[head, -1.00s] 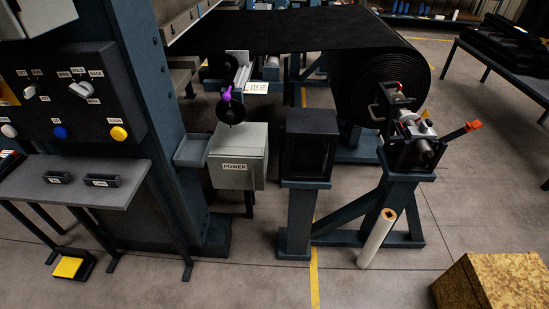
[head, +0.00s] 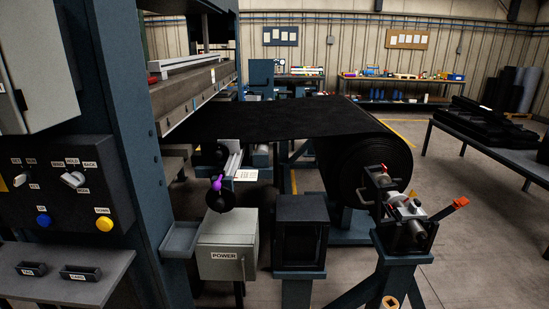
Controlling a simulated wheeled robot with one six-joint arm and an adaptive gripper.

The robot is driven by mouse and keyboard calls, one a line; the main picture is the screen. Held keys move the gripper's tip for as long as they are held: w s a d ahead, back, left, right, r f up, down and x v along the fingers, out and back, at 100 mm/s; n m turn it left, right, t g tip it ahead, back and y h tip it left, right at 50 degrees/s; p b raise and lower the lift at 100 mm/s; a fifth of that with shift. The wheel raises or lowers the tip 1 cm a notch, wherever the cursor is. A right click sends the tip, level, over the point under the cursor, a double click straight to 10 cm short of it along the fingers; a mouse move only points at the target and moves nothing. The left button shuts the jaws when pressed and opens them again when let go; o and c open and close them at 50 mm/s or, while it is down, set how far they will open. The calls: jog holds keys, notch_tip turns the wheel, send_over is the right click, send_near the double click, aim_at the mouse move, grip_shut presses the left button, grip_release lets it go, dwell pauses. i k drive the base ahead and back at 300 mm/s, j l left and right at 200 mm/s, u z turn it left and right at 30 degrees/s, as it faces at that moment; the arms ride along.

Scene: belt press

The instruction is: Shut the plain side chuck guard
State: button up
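The chuck stand (head: 403,262) is at the right, at the near end of a large black belt roll (head: 375,158). On it sits a metal chuck (head: 412,232) with an orange-tipped lever (head: 455,205) pointing up to the right. A dark bracket-like piece with a handle, perhaps the chuck guard (head: 379,186), rises above and left of the chuck. It looks raised, leaving the chuck uncovered. I cannot tell whether it is the plain side one. My gripper is not in view.
A grey POWER box (head: 227,252) and an open-fronted black box on a post (head: 300,228) stand left of the chuck. A control panel (head: 66,190) and a shelf (head: 65,275) are at the left. A table (head: 490,150) stands at the right; the floor before it is clear.

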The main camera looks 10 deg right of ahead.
aim_at(372, 190)
jog(key=i+l, duration=0.35)
jog(key=i, duration=0.15)
jog(key=i+l+u, duration=0.15)
jog(key=i+l, duration=0.2)
jog(key=i, duration=0.15)
